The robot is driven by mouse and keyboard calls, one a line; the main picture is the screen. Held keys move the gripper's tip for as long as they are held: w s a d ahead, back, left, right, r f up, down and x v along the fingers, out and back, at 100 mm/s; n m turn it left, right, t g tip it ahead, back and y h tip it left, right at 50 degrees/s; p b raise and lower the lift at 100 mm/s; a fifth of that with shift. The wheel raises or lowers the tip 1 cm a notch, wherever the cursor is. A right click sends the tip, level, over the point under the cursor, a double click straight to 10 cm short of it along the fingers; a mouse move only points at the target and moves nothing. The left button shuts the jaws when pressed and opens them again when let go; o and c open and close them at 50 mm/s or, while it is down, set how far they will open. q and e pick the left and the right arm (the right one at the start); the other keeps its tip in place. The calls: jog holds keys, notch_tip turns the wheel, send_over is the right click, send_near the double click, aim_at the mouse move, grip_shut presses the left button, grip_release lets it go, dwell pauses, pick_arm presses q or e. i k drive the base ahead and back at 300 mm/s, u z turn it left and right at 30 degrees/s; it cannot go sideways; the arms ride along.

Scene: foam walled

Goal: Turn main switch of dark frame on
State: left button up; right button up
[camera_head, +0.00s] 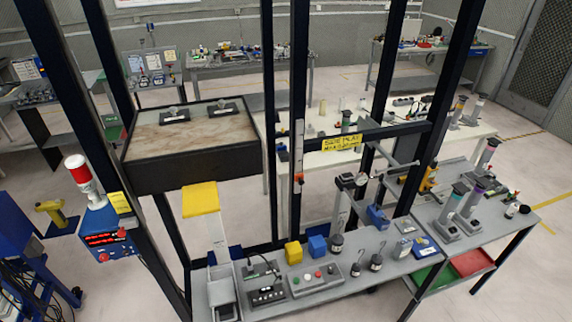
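The dark frame (270,110) stands in front of me, with tall black posts and crossbars. A blue control box (97,222) is mounted at its left post. The box has a red-lit display (103,238), a red knob (103,257) at the lower left and another small red part (122,233) at its right side. A red and white signal lamp (82,178) stands above it. I cannot tell which part is the main switch or how it is set. Neither of my grippers is in view.
A grey bench (392,268) inside the frame holds a button panel (316,280), yellow and blue blocks and small instruments. A stone-topped table (190,140) stands behind the left posts. A blue machine with cables (30,250) is at far left. Floor between is partly clear.

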aim_at(104, 256)
jog(key=u, duration=1.35)
jog(key=k, duration=1.3)
jog(key=u, duration=0.8)
jog(key=i, duration=1.2)
jog(key=z, duration=0.25)
